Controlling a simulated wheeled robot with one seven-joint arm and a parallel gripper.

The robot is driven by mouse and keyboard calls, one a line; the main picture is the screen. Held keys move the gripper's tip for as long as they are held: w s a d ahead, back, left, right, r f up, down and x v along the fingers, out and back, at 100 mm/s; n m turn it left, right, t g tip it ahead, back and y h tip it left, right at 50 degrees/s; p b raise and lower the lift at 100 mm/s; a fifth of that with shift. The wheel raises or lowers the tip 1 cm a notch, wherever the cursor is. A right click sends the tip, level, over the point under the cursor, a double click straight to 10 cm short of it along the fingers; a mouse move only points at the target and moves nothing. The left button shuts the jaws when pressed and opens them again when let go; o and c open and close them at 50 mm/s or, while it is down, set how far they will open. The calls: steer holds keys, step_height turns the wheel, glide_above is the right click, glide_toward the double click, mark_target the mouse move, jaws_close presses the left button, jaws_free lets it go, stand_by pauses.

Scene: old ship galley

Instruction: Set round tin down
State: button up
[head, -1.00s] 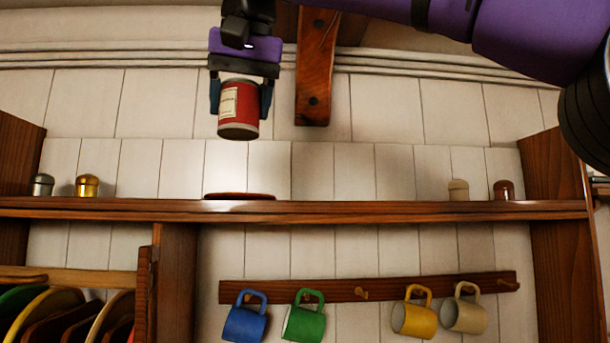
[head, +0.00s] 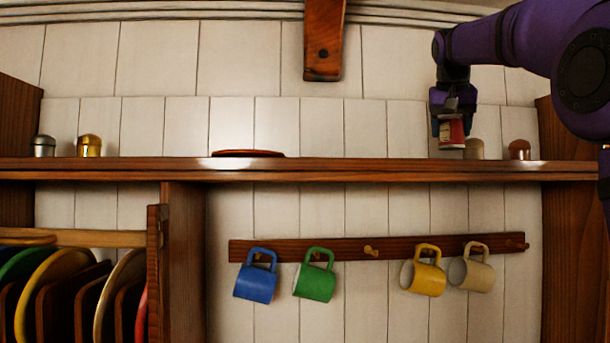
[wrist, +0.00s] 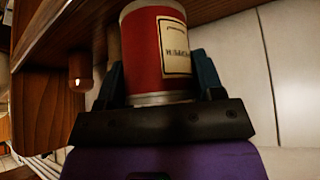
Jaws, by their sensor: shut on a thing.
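The round tin (head: 452,136) is red with a pale label and a metal rim. My gripper (head: 452,124) is shut on it from above, with one dark finger on each side. The tin hangs roughly upright near the right end of the shelf (head: 350,164), its base slightly above the shelf's front edge in the head view. I cannot tell how far in front of or over the shelf it is.
A cream shaker (head: 474,149) is close right of the tin, partly overlapped, and a brown one (head: 520,150) beyond it. A flat red disc (head: 248,153) lies left of centre. Silver (head: 44,146) and gold (head: 89,146) shakers stand far left. The shelf between disc and tin is clear.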

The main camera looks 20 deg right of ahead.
steer(key=shift+s+d+f, duration=0.1)
steer(key=shift+s+d, duration=0.1)
steer(key=shift+d, duration=0.7)
steer(key=w+a, duration=0.2)
steer(key=a, duration=0.2)
steer(key=w+a+f, duration=0.1)
steer(key=w+a, duration=0.1)
steer(key=a, duration=0.3)
steer(key=w+a, duration=0.2)
steer(key=a, duration=0.3)
steer(key=shift+w+f, duration=0.25)
steer(key=shift+w, duration=0.1)
steer(key=shift+f, duration=1.75)
steer(key=o, duration=1)
steer(key=shift+f, duration=0.1)
steer(key=v, duration=1.2)
steer(key=shift+w+a, duration=0.1)
